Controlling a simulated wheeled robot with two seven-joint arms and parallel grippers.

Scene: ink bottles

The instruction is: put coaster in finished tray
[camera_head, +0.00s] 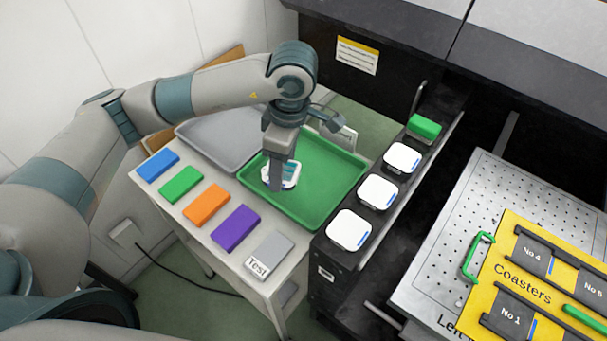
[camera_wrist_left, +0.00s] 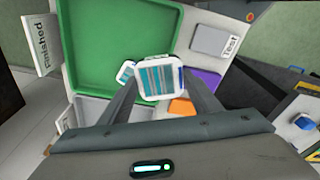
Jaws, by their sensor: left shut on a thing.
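My left gripper (camera_head: 279,186) points down over the green tray (camera_head: 325,172). It is shut on a white coaster (camera_wrist_left: 160,77) with a teal striped print, which sits between the fingers in the wrist view. In the head view the fingers partly cover a white and teal coaster (camera_head: 291,174). A second, smaller-looking white and blue coaster (camera_wrist_left: 126,72) shows lower down behind the held one, over the green tray (camera_wrist_left: 110,45). A "Finished" sign (camera_wrist_left: 41,45) stands beside the green tray. My right gripper is not in view.
A grey tray (camera_head: 215,138) lies left of the green one. Blue, green, orange, purple (camera_head: 235,229) and grey "Test" (camera_head: 270,256) blocks line the table's front. Several white pieces (camera_head: 349,231) sit on the black rail at right. A yellow "Coasters" board (camera_head: 522,283) is farther right.

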